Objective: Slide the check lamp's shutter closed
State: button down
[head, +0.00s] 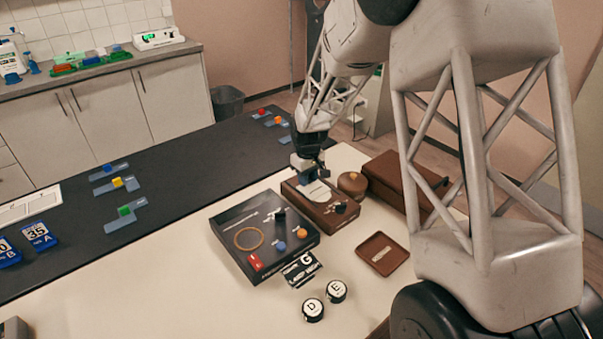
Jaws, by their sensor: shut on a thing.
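The check lamp appears to be the brown box (327,214) on the pale table, with a pale oval patch and a dark knob (341,207) on its top. My gripper (308,170) points down over the far left part of this box. Its fingers are shut on a small part there, seemingly the shutter's handle. The fingers hide most of that part, and I cannot tell how far the shutter covers the opening.
A black control box (236,226) with a ring, red switch and buttons stands left of the lamp. A round wooden object (352,183) and a brown case (400,180) are to the right. A small brown tray (382,253), label card (300,270) and two round pieces lie nearer.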

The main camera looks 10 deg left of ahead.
aim_at(315, 189)
jog(key=shift+s+d, duration=1.3)
jog(key=shift+d, duration=0.05)
jog(key=c, duration=0.8)
grip_release()
jog(key=shift+c, duration=0.2)
jog(key=shift+r, duration=0.15)
notch_tip(315, 189, up, 8)
jog(key=shift+f, duration=0.2)
